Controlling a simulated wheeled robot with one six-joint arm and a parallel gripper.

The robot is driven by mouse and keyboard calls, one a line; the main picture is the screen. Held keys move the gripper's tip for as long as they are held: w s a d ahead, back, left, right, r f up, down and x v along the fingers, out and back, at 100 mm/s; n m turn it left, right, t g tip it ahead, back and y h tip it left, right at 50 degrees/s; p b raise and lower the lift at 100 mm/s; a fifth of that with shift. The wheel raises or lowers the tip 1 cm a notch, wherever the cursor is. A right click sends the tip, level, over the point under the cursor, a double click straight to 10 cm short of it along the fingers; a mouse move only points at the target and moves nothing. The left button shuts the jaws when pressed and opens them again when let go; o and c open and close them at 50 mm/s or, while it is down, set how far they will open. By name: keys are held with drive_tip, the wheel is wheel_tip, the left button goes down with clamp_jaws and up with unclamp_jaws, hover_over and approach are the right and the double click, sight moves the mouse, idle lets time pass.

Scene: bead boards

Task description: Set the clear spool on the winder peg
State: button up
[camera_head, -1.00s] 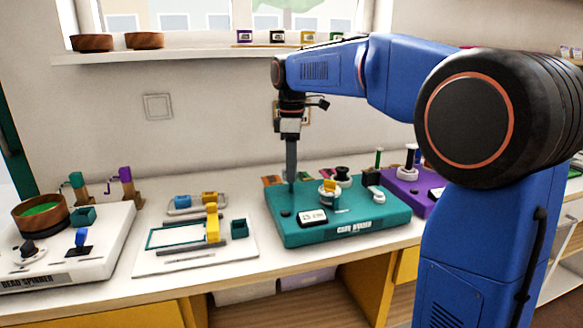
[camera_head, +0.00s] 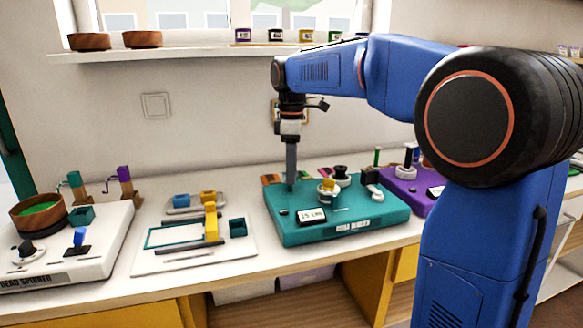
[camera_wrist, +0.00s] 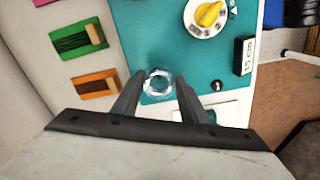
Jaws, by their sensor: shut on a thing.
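The clear spool (camera_wrist: 157,83) is a small see-through ring seen from above in the wrist view. My gripper (camera_wrist: 160,80) is shut on it, with one dark finger on either side. The spool is over the teal winder board (camera_wrist: 160,40), near that board's left end in the head view (camera_head: 350,228). My gripper (camera_head: 291,185) points straight down there, and the spool cannot be made out in that view. I cannot make out the winder peg; the spool and fingers may hide it. I cannot tell whether the spool touches the board.
A yellow dial (camera_wrist: 209,14) and a 15 cm label (camera_wrist: 245,55) are on the board. Coloured cord cards (camera_wrist: 80,40) lie beside it. A purple board (camera_head: 408,192) stands to the right. A white board with a yellow block (camera_head: 211,224) stands to the left.

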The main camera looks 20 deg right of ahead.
drive_tip(key=shift+f, duration=0.7)
drive_tip(key=shift+f, duration=0.35)
drive_tip(key=shift+f, duration=0.4)
drive_tip(key=o, duration=1.1)
drive_tip(key=shift+r, duration=0.15)
drive_tip(key=shift+r, duration=3.35)
